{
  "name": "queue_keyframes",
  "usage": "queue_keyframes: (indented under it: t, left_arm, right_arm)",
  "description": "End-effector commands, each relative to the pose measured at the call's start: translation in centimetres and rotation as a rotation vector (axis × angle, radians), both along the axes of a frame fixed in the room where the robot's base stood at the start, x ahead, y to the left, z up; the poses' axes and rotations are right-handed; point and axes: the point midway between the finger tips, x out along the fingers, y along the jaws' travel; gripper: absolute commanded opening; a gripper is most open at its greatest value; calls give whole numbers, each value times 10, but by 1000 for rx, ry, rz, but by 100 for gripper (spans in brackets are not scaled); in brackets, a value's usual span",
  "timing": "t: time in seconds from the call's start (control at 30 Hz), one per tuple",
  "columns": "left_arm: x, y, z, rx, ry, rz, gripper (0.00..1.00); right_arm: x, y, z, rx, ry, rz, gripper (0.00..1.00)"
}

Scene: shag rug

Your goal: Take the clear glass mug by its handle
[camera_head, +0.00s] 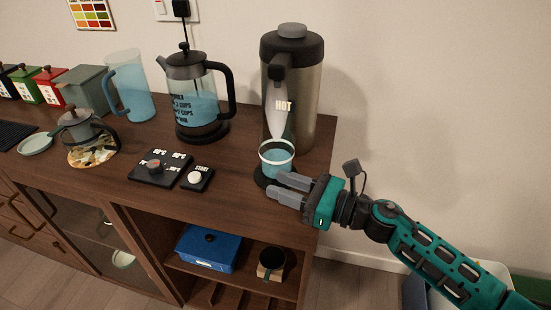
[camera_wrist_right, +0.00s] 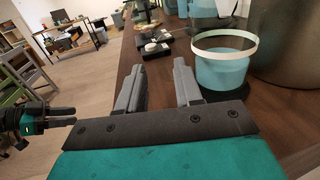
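The clear glass mug (camera_head: 277,160) stands on the dark round base under the dispenser spout, holding blue liquid below a pale rim. In the right wrist view the mug (camera_wrist_right: 222,68) is just beyond the right-hand finger. I cannot make out its handle in either view. My right gripper (camera_head: 283,188) is open and empty, low at the mug's front right, fingers pointing left. My left gripper is out of the head view; a teal arm end (camera_wrist_right: 62,115), probably mine, shows at the left of the wrist view.
The dispenser (camera_head: 305,95) stands behind the mug. A kettle (camera_head: 200,105), a control panel (camera_head: 160,167), a pitcher (camera_head: 132,90) and a small pot (camera_head: 78,127) stand to the left. The wooden counter (camera_head: 235,195) is clear in front of the panel.

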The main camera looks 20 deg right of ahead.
Motion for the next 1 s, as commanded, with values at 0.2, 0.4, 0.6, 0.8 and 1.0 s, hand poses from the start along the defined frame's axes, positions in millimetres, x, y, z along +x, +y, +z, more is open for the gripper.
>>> queue_keyframes:
  t: [0.2,0.4,0.6,0.8,1.0]
  left_arm:
    - [1,0,11,0,-3,-1,43]
    - [3,0,13,0,-6,0,43]
    - [3,0,12,0,-5,-1,43]
    - [2,0,12,0,-5,-1,43]
    - [2,0,12,0,-5,-1,43]
  right_arm:
    - [25,22,1,3,-1,-1,35]
    - [32,30,-1,1,-1,0,35]
    - [32,29,-2,0,0,0,32]
    - [31,29,-2,0,0,0,13]
    - [31,29,-1,0,0,0,0]
